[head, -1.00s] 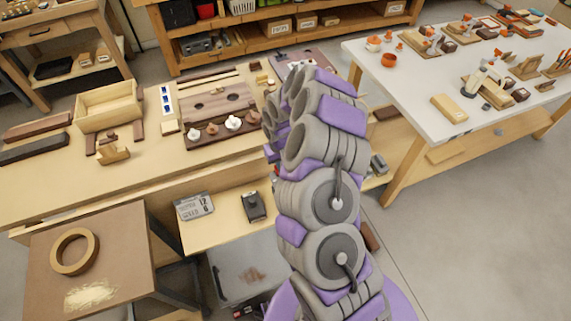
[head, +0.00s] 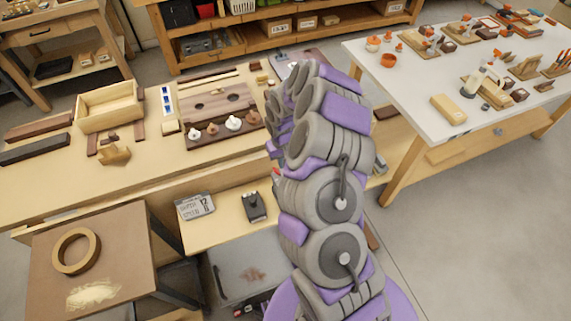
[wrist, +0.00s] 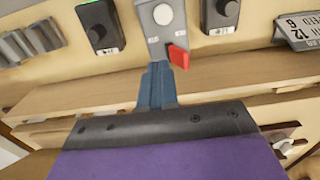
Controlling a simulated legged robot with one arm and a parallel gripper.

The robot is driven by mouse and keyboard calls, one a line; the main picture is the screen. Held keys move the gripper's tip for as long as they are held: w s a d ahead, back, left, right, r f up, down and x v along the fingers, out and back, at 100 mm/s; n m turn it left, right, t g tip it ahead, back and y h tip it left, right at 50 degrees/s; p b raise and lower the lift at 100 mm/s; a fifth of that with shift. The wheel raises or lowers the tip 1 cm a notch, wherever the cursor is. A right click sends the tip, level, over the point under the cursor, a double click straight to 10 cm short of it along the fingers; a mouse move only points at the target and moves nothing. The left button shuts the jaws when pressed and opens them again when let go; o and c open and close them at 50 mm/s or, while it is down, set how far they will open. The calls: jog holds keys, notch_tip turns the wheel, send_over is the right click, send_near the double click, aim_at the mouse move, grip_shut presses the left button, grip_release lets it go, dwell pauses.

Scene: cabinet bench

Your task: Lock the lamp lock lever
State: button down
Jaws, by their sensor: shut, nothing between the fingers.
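In the wrist view a red lever (wrist: 179,56) sticks out at the lower right of a grey panel (wrist: 156,36), which carries a round white lamp or knob (wrist: 163,14) above it. The lever slants down to the right. My gripper (wrist: 158,68) is shut and empty, its blue fingertips at the panel's lower edge, just left of and below the lever. I cannot tell whether they touch it. In the head view my arm hides the lever and the gripper.
Dark boxes with round dials stand left (wrist: 97,26) and right (wrist: 221,12) of the panel. A number sign (wrist: 297,30) is at far right, grey ridged parts (wrist: 31,41) at far left. A wooden ledge (wrist: 80,88) runs below. A white table (head: 420,75) stands to the right.

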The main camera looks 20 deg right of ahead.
aim_at(282, 172)
jog(key=shift+r, duration=0.15)
notch_tip(282, 172, up, 7)
jog(key=p, duration=0.2)
dwell(0.7)
dwell(0.4)
